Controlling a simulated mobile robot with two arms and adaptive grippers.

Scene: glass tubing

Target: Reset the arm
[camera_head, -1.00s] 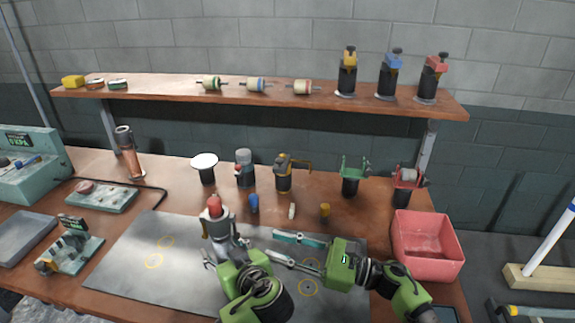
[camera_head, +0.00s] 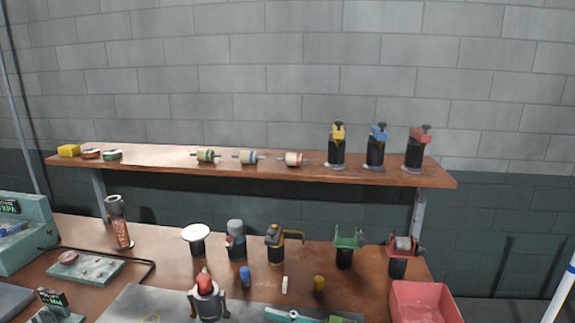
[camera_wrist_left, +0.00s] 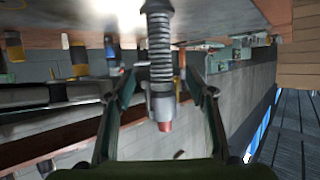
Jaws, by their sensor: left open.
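In the left wrist view my left gripper (camera_wrist_left: 160,92) is open. Its two fingers stand apart on either side of a grey upright device with a ribbed column (camera_wrist_left: 160,50) and a red tip; gaps show between fingers and device. In the head view a red-topped grey device (camera_head: 206,299) stands at the bottom edge; the left arm is mostly below the picture there. A teal bar, apparently a finger of my right gripper (camera_head: 282,315), shows at the bottom edge with a bit of green beside it. The rest of the right gripper is cut off.
A wooden shelf (camera_head: 250,168) crosses the back with several spools and clamps. A pink bin (camera_head: 425,305) is at the right, instruments at the left.

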